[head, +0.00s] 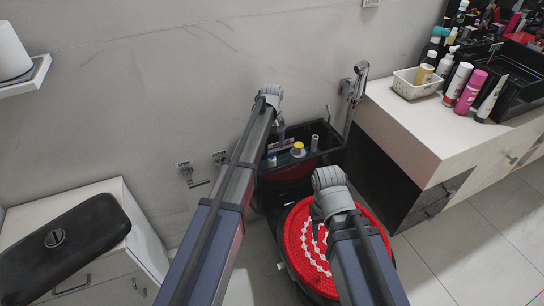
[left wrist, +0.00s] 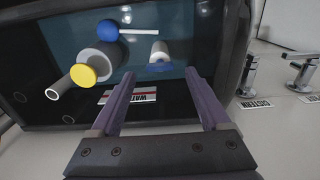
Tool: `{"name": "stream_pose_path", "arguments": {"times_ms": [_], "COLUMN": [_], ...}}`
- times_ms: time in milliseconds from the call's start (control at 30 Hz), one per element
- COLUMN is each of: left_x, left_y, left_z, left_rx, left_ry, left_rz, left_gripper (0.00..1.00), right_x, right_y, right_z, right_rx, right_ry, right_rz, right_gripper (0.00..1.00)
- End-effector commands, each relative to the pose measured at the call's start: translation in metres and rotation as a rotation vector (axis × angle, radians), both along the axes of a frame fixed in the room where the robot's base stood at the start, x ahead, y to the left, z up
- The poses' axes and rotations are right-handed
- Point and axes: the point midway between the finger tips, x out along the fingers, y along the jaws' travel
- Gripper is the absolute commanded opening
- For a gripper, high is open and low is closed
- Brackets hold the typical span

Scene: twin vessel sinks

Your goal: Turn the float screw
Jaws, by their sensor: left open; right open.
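An open dark tank (head: 322,160) stands against the wall in the head view, and its inside fills much of the left wrist view (left wrist: 195,32). In it are a blue ball (left wrist: 107,30) with a thin white rod (left wrist: 140,31), a white cylinder (left wrist: 160,52) with a blue base, and a grey cylinder with a yellow cap (left wrist: 83,75). I cannot tell which part is the float screw. My left gripper (left wrist: 158,78) is open and empty, its purple fingers pointing into the tank. My right arm reaches over the red seat; its gripper is hidden.
A round red seat (head: 300,240) is in front of the tank. A white counter (head: 425,125) with bottles and a white basket (head: 415,86) is at the right. A hand sprayer (head: 358,82) hangs on the wall. Small wall taps (head: 187,170) are left of the tank.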

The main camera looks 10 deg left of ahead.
Motion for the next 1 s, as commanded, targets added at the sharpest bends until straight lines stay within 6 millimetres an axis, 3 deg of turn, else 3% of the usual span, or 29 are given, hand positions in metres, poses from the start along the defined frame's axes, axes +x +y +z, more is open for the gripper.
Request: {"name": "stream_pose_path", "arguments": {"times_ms": [33, 200, 567, 1000], "left_x": [0.0, 0.0, 0.0, 0.0], "left_y": [0.0, 0.0, 0.0, 0.0], "left_z": [-0.014, -0.028, -0.029, -0.029], "left_rx": [0.0, 0.0, 0.0, 0.0], "left_ry": [0.0, 0.0, 0.0, 0.0], "left_rz": [0.0, 0.0, 0.0, 0.0], "left_gripper": [0.8, 0.8, 0.79, 0.29], "right_x": [0.0, 0.0, 0.0, 0.0], "right_y": [0.0, 0.0, 0.0, 0.0], "right_z": [-0.014, -0.028, -0.029, -0.029], "right_rx": [0.0, 0.0, 0.0, 0.0], "right_ry": [0.0, 0.0, 0.0, 0.0], "right_rz": [0.0, 0.0, 0.0, 0.0], "right_gripper": [0.5, 0.5, 0.5, 0.5]}}
